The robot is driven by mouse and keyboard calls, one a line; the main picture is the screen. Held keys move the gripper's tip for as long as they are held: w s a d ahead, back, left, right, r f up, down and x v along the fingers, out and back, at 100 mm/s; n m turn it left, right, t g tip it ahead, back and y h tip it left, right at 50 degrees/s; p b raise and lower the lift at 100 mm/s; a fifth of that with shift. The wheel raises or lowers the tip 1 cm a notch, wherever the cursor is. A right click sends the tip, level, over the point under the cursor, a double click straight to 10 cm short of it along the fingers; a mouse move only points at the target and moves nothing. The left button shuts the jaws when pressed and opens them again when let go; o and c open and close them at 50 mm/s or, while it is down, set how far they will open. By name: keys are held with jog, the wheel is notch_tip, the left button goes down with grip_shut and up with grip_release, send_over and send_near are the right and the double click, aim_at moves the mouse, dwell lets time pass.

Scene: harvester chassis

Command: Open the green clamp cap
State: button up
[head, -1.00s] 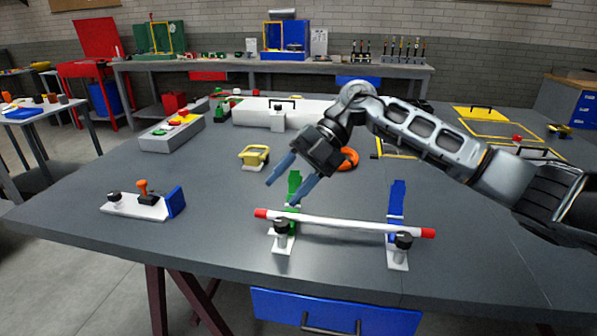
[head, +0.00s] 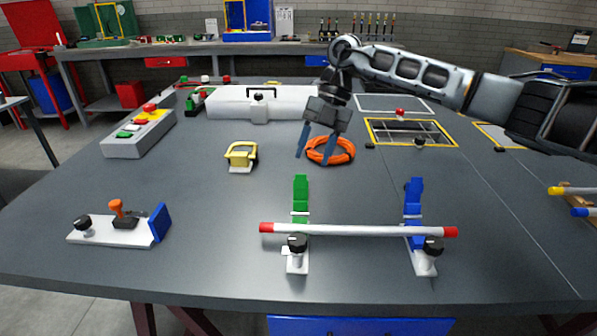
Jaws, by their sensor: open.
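The green clamp cap (head: 301,191) stands upright behind the left end of a white rod (head: 350,230) with red ends. The rod rests across two white clamp bases, each with a black knob in front; the left knob (head: 297,243) is on the green clamp's base. A blue clamp cap (head: 414,198) stands upright at the rod's right end. My gripper (head: 314,158) is open, its two blue fingers pointing down, empty, above and behind the green cap. Its fingers overlap the orange ring in the picture; contact cannot be told.
An orange ring (head: 343,153) lies behind the clamps. A yellow handled block (head: 241,157) sits to its left. A white plate with an orange lever (head: 116,207) and blue block is at front left. A button box (head: 139,132) and a white case (head: 228,102) stand farther back.

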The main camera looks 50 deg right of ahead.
aim_at(305, 176)
jog(key=shift+p+x, duration=0.3)
jog(key=shift+x, duration=2.85)
grip_shut()
